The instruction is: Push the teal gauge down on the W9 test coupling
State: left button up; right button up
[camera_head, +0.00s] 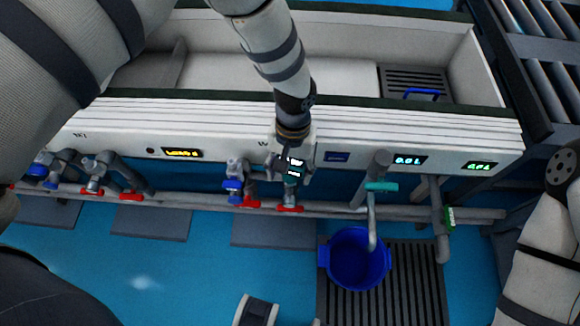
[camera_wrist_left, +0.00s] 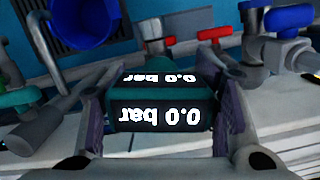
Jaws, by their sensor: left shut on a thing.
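The teal gauge (camera_head: 291,172) is a small dark teal box with lit displays, just in front of the white panel in the head view. In the left wrist view the gauge (camera_wrist_left: 160,112) reads 0.0 bar, upside down, on two faces. My left gripper (camera_head: 292,166) is shut on it, one finger on each side. A pipe fitting with a red handle (camera_head: 290,208) stands directly below the gauge. The gauge hides most of the joint, so I cannot tell how far it sits on the coupling. The panel label there is mostly covered by my arm.
A blue and red valve pair (camera_head: 237,185) stands close left of the gauge. To the right, a teal-handled tap (camera_head: 380,187) hangs over a blue bucket (camera_head: 357,262) on a dark grate (camera_head: 415,285). The white trough (camera_head: 330,70) lies behind the panel. Blue floor is open at front left.

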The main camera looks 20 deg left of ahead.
pick_arm(q)
jog(key=o, duration=1.3)
jog(key=r, duration=0.4)
jog(key=w+r, duration=0.1)
jog(key=r, duration=0.7)
jog(key=shift+w, duration=0.35)
jog(key=shift+a+f, duration=0.1)
